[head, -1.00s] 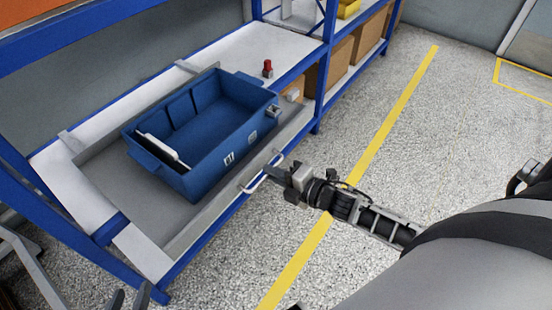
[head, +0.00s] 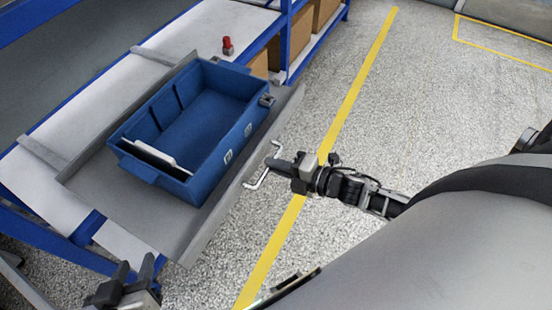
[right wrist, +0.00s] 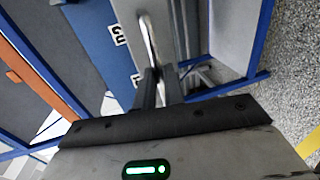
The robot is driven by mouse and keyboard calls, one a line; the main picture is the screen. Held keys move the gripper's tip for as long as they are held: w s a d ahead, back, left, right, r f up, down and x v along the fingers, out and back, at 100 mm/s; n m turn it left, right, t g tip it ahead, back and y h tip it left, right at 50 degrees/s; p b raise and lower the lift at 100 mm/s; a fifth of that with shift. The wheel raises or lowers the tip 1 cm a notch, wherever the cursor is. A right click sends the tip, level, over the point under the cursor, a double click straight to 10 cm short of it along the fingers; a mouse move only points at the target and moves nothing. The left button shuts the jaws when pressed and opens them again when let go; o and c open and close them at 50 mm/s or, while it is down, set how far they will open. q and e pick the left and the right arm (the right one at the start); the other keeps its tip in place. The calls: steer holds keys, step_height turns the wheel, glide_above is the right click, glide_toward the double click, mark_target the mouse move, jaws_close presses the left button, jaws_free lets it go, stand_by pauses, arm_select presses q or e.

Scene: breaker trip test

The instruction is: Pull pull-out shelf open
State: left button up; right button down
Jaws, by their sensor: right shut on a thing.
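The pull-out shelf (head: 95,192) is a grey tray that sticks out past the front of the blue-framed rack. A blue bin (head: 205,130) with a white panel inside stands on it. My right gripper (head: 284,166) is shut on the shelf's silver handle (head: 258,179) at the tray's front side. The handle also shows between the fingers in the right wrist view (right wrist: 148,40). My left gripper (head: 132,282) is at the bottom left, its two fingers apart and empty, clear of the shelf.
A small red-topped object (head: 227,46) stands on the white rack deck behind the bin. Cardboard boxes (head: 300,35) sit on the lower rack level. The speckled floor with a yellow line (head: 345,110) is open to the right.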

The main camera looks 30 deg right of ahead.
steer(key=c, duration=1.5)
jaws_free()
steer(key=v, duration=1.6)
steer(key=shift+p, duration=0.45)
